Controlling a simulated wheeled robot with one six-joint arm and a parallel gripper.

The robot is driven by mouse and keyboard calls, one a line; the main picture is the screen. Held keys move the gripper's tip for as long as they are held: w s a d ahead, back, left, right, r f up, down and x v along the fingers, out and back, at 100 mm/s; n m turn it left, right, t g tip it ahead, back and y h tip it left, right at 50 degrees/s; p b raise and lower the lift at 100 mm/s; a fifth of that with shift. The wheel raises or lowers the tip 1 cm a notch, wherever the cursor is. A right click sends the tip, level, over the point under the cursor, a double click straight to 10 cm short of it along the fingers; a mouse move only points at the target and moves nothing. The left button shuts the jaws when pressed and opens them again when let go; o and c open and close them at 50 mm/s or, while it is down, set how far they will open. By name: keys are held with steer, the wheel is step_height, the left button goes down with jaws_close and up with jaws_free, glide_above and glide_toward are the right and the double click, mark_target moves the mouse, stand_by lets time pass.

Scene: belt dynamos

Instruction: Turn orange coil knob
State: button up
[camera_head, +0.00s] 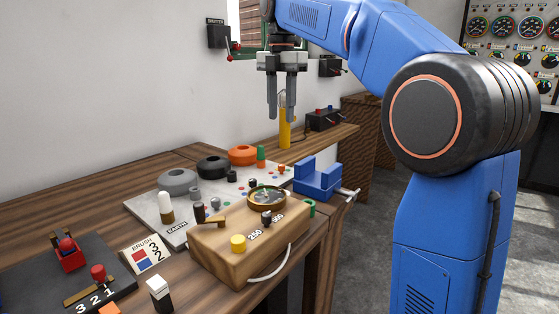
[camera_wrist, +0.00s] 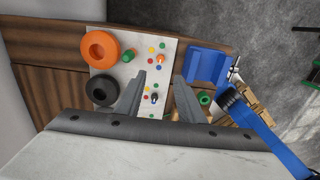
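The orange coil (camera_head: 243,154) is a thick ring on the far part of the pale panel (camera_head: 150,208); it also shows in the wrist view (camera_wrist: 101,48). A small orange knob (camera_head: 281,169) sits to its right; in the wrist view an orange and green fitting (camera_wrist: 128,57) stands beside the coil. Which small part is the coil's knob is hard to tell. My gripper (camera_head: 281,118) hangs above the bench, pointing down. Its fingers are apart and empty in the wrist view (camera_wrist: 167,80), above the panel and right of the black coil (camera_wrist: 102,90).
A black coil (camera_head: 212,166) and a grey coil (camera_head: 178,181) sit nearer on the panel. A wooden meter box (camera_head: 240,245) stands in front. A blue clamp (camera_head: 318,180) is at the right edge. A yellow bottle (camera_head: 285,130) stands behind my gripper.

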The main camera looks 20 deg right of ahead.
mark_target(282, 165)
step_height(282, 165, down, 15)
steer(key=shift+r, duration=0.15)
stand_by(0.4)
jaws_close()
